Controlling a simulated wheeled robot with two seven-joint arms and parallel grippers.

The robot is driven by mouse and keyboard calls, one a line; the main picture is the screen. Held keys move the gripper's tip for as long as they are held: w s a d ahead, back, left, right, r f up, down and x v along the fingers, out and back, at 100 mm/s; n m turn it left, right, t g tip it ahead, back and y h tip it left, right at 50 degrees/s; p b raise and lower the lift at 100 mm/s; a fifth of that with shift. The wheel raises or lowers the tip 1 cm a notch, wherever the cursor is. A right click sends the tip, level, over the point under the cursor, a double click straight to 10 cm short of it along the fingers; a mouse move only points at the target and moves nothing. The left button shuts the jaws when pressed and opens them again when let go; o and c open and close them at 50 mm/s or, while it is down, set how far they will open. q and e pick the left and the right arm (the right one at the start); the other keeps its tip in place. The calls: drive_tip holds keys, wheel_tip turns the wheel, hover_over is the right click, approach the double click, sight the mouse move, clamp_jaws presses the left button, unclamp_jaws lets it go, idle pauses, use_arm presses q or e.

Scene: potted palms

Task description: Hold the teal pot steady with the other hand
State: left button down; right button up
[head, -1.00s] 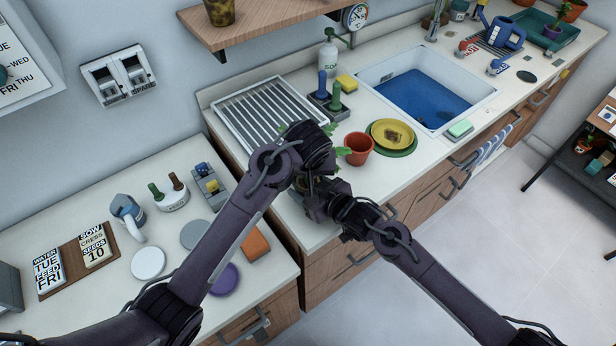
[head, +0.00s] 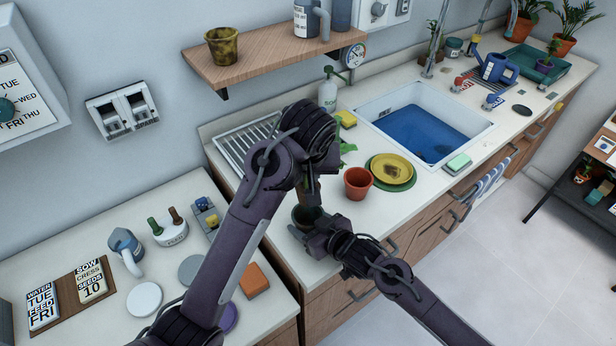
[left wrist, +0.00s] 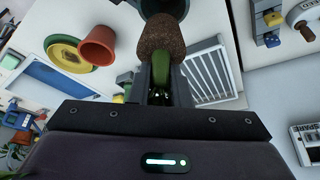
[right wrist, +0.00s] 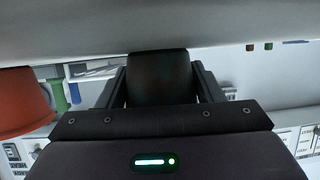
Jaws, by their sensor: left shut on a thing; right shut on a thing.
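The teal pot (head: 303,217), very dark here, is at the front edge of the counter in the head view. My right gripper (head: 313,232) is shut on it from the right; the pot (right wrist: 158,78) sits between both fingers in the right wrist view. My left gripper (left wrist: 162,78) is shut on a green plant stem (left wrist: 162,72) with a brown root ball (left wrist: 162,40) at its end. The root ball is over the pot's mouth and largely clear of it.
A terracotta pot (head: 357,182) stands just right of the teal pot. A yellow dish (head: 392,168) on a green saucer (head: 409,176) and the sink (head: 425,120) lie beyond. A draining rack (head: 236,143) is behind my left arm. A shelf (head: 270,62) hangs above.

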drive_tip(key=o, duration=1.1)
drive_tip(key=shift+o, duration=0.2)
